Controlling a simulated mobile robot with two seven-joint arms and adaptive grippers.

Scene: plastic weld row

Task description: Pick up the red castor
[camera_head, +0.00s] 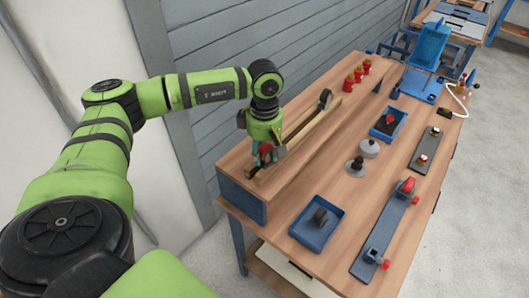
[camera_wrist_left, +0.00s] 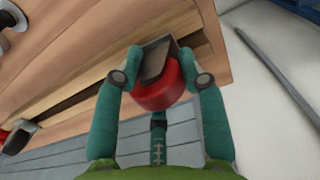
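The red castor (camera_head: 265,149) is at the near left end of the raised wooden shelf, at the wooden rails. In the left wrist view the red castor (camera_wrist_left: 157,94) shows a red wheel and a grey bracket plate. My left gripper (camera_head: 266,157) reaches down over it from above. In the left wrist view the green-blue fingers of my left gripper (camera_wrist_left: 160,62) stand on both sides of the castor, with their tips against its bracket. The gripper looks shut on it. I cannot tell whether the castor is clear of the rails. My right gripper is not in view.
The bench holds a blue tray (camera_head: 300,233) with a dark wheel, a blue-grey plate (camera_head: 383,230) with red parts, and a grey disc (camera_head: 369,148). A grey wall (camera_head: 230,60) is close by.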

